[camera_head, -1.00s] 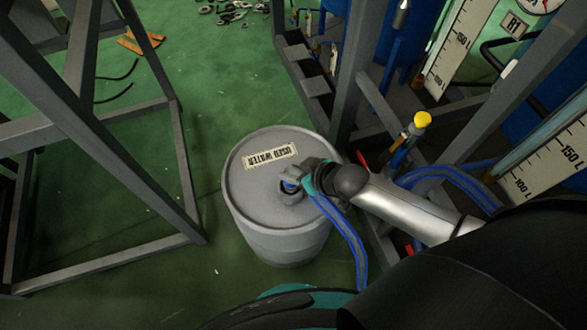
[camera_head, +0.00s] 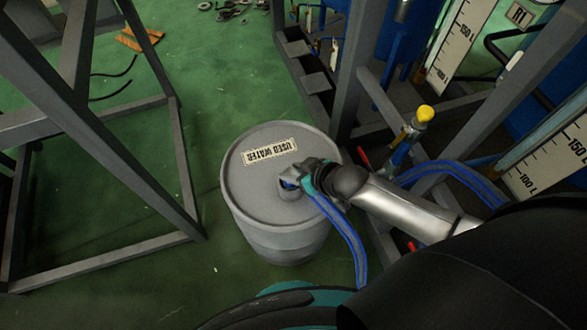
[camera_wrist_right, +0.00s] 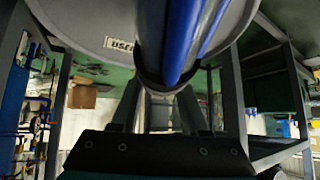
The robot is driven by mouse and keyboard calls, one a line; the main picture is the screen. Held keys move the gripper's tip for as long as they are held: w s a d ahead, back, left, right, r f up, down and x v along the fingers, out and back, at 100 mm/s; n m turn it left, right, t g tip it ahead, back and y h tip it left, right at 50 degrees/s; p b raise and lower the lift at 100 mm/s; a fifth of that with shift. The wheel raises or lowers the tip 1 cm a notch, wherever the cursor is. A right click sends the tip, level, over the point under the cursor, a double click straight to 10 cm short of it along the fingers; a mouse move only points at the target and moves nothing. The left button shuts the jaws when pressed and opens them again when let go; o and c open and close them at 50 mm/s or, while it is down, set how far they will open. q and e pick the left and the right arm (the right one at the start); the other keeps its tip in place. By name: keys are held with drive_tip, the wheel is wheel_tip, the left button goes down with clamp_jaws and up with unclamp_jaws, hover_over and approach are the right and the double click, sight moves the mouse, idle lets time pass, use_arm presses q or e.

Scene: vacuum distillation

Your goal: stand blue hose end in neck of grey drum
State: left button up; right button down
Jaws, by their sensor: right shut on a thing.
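The grey drum (camera_head: 262,205) with a "USED WATER" label stands on the green floor in the middle of the head view. Its lid also shows in the wrist view (camera_wrist_right: 80,18). My right gripper (camera_head: 290,184) is over the near right part of the lid, at the drum's neck, shut on the blue hose (camera_head: 345,237). A bit of blue shows between the fingers. The hose hangs from the gripper down past the drum's right side. In the wrist view the hose (camera_wrist_right: 183,35) runs to a dark round opening. The gripper hides the neck, so I cannot tell how deep the end sits.
A grey metal frame (camera_head: 185,165) stands left of the drum. Another frame (camera_head: 352,75) stands close behind it on the right, near a yellow-capped valve (camera_head: 425,114). More blue hose (camera_head: 460,172) lies to the right.

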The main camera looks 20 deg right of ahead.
drive_tip(key=shift+w+f+b, duration=0.1)
drive_tip(key=shift+f+b, duration=0.25)
drive_tip(key=shift+f, duration=0.1)
drive_tip(key=shift+c, duration=1.9)
unclamp_jaws()
drive_tip(key=shift+o, duration=0.3)
drive_tip(key=shift+f, duration=0.15)
drive_tip(key=shift+s, duration=0.2)
drive_tip(key=p+v, duration=0.6)
drive_tip(key=v, duration=0.9)
